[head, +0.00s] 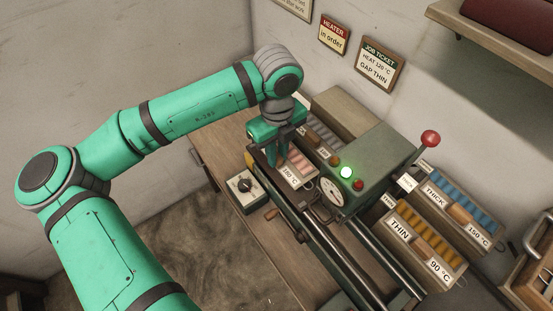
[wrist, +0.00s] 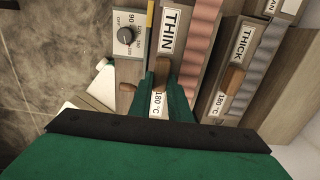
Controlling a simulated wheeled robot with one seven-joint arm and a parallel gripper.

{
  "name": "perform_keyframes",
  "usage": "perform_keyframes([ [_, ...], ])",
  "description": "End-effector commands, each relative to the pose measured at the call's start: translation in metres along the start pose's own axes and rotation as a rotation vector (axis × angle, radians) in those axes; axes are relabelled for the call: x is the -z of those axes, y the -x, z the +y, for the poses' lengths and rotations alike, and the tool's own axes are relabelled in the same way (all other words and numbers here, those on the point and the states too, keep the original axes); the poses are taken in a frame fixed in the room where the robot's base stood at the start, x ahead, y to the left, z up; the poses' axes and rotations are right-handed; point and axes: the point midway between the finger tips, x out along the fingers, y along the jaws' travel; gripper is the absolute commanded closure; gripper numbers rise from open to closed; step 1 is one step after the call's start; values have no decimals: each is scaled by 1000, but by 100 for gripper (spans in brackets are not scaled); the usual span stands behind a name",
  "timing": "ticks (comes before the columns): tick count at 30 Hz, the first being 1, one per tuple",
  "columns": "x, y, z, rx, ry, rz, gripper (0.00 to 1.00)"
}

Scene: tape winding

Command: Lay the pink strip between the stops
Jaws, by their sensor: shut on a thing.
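My gripper (wrist: 162,88) is shut on a small brown wooden handle (wrist: 161,70) between the THIN and 180 °C labels of a box. Pink strip material (wrist: 198,45) shows along this box's right side in the wrist view. In the head view my gripper (head: 281,152) is over the same box, whose 180 °C label (head: 292,174) shows. I cannot make out the stops.
A green machine (head: 345,165) with a lit green lamp, gauge and red-knobbed lever stands right of my gripper. Boxes with orange (head: 425,235) and blue strips (head: 465,195) lie beyond it. A dial box (head: 243,187) sits at left. The wall ticket (head: 379,64) reads GAP THIN.

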Motion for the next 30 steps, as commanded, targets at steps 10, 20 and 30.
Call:
perform_keyframes([
  [10,0,-31,0,0,0,-1,100],
  [20,0,-35,0,0,1,1,100],
  [30,0,-37,0,0,-1,0,65],
])
